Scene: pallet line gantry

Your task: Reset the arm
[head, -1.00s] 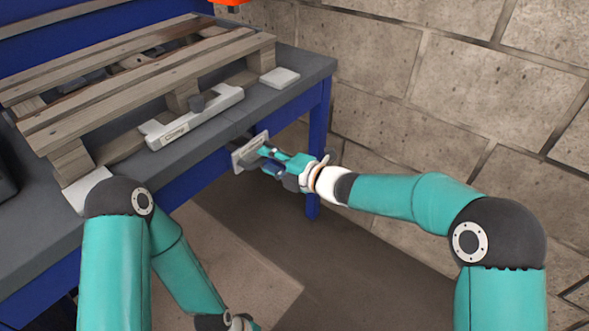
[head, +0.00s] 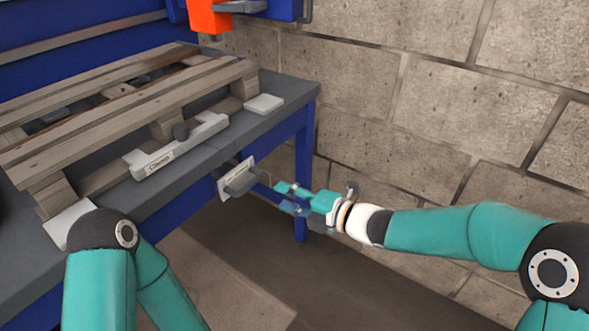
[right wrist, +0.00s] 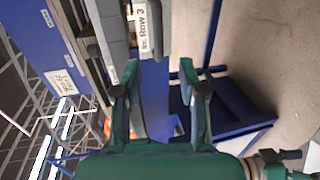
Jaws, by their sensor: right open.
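My right arm (head: 450,230) is teal and reaches in from the right. Its gripper (head: 280,198) is beside the front edge of the bench, below the level of its top. The gripper is open, and in the right wrist view its two fingers (right wrist: 159,72) stand apart with nothing held between them. My left arm (head: 100,275) shows at the lower left, bent downward. Its gripper is out of the frame.
A wooden pallet (head: 130,105) lies on the grey bench top (head: 285,88). A pale lettered bar (head: 178,148) lies along its front. A pale plate with a grey handle (head: 238,180) is left of my right gripper. A block wall (head: 450,90) stands behind. An orange object (head: 208,14) hangs above.

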